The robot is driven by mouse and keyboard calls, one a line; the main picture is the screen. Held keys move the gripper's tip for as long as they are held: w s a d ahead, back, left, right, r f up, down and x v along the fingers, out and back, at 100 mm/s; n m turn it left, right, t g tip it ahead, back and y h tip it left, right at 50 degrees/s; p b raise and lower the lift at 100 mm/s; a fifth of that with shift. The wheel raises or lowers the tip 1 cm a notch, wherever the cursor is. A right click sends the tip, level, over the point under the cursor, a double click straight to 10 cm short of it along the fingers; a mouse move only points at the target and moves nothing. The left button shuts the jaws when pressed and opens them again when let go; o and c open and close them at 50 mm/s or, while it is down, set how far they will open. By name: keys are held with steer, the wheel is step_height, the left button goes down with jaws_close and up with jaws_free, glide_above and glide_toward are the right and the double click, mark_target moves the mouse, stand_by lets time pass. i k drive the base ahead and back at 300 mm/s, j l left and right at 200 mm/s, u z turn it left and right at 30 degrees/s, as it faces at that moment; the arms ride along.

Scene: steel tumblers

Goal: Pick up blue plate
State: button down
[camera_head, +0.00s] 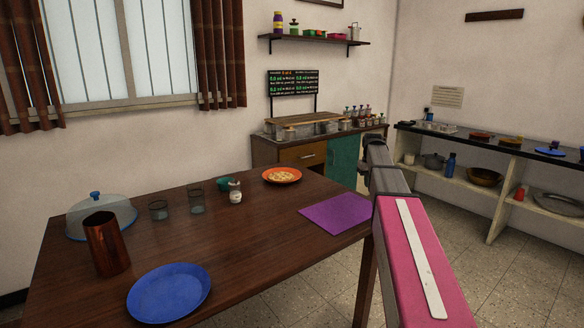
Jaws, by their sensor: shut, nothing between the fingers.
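The blue plate (169,292) lies flat and empty on the near left part of the dark wooden table (250,245). My pink and grey arm reaches in from the bottom right. My gripper (366,160) seems to be the small dark part at its far end, right of the table and well apart from the plate. It is shut and holds nothing; its fingers are hard to make out.
A brown cup (107,245) stands close behind the plate. A glass dome (102,217), two glasses (158,209), a white jar (235,192), an orange plate with food (281,175) and a purple mat (337,213) are farther back. The table's middle is clear.

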mark_target(168, 293)
steer(key=k, duration=1)
